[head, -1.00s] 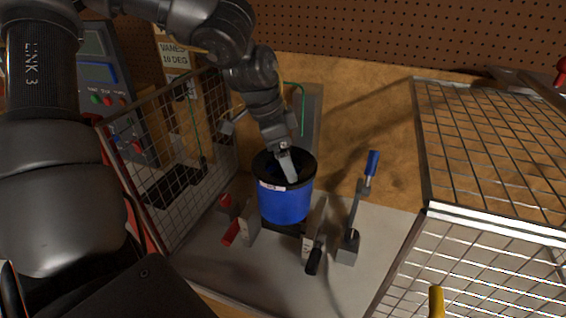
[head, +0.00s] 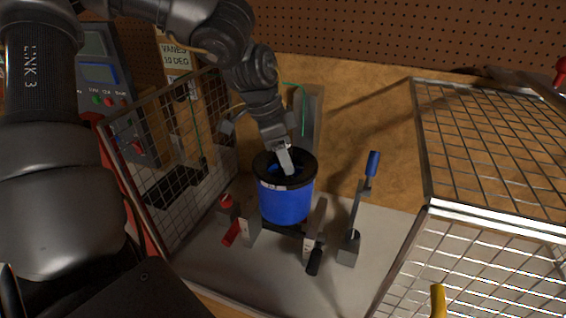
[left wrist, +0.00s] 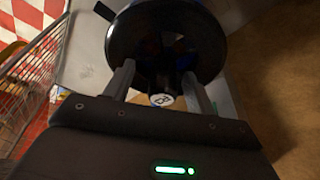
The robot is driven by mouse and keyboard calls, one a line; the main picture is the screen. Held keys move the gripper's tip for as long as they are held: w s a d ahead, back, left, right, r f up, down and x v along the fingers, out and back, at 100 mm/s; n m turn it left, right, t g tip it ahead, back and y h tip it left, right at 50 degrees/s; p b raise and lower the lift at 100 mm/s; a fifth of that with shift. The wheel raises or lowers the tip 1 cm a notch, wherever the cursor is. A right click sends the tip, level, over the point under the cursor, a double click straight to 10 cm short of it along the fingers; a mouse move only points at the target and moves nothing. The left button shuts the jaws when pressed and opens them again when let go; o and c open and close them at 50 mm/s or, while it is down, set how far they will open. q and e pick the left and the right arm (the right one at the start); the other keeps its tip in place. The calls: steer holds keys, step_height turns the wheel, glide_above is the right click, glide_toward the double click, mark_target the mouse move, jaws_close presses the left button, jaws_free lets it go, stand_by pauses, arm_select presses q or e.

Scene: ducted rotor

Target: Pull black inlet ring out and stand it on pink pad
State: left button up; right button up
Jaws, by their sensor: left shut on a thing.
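The black inlet ring (head: 306,163) sits at the top of the blue duct (head: 286,206), which stands upright among clamps on a grey plate. The ring also shows in the left wrist view (left wrist: 122,35) as a dark round opening. My left gripper (head: 287,165) reaches down from above at the ring, shut on it; the exact contact is hard to see. In the left wrist view its two fingers (left wrist: 160,84) stand apart at the ring's near edge, with a small white marked disc (left wrist: 161,100) between them. I see no pink pad. My right gripper is not in view.
A red-handled clamp (head: 230,234) is left of the duct, a black-handled one (head: 314,258) and a blue-handled lever (head: 371,168) right of it. Wire mesh panels stand left (head: 165,150) and right (head: 490,150). A control box (head: 103,72) is behind on the left.

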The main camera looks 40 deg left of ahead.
arm_select(q)
steer(key=shift+w+a+f, duration=0.1)
steer(key=shift+a+f, duration=0.15)
steer(key=shift+a, duration=0.1)
steer(key=c, duration=0.8)
steer(key=shift+o, duration=0.2)
steer(key=shift+r, duration=0.15)
steer(key=shift+w+r, duration=0.4)
steer(key=shift+r, duration=0.3)
steer(key=shift+c, duration=0.4)
